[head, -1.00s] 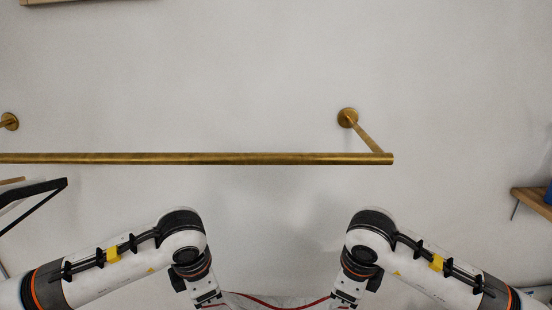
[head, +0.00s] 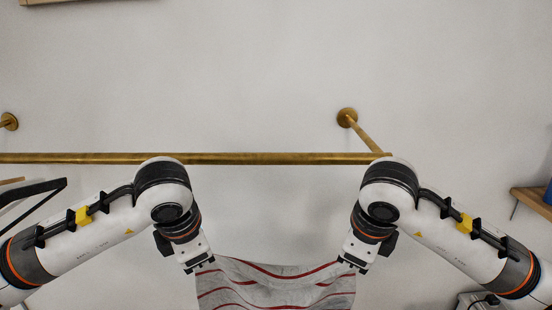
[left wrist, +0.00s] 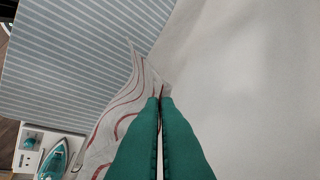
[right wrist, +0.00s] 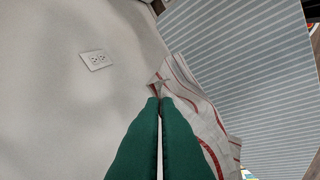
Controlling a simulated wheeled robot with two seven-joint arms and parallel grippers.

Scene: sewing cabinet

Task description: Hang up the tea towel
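The tea towel (head: 280,285) is light grey with red stripes and hangs stretched between my two grippers, below the brass rail (head: 260,158). Its upper edge sags a little in the middle. My left gripper (head: 208,262) is shut on its left corner; in the left wrist view the green fingers (left wrist: 163,98) pinch the towel (left wrist: 125,110). My right gripper (head: 346,262) is shut on its right corner; in the right wrist view the fingers (right wrist: 160,98) pinch the towel (right wrist: 195,105). The towel's lower part is out of the head view.
A wall mount (head: 346,118) carries the rail's right end. A wooden shelf (head: 533,202) is at the right edge and a black bracket (head: 35,192) at the left. A striped ironing board (left wrist: 80,50) and an iron (left wrist: 55,160) lie below. A wall outlet (right wrist: 96,60) shows.

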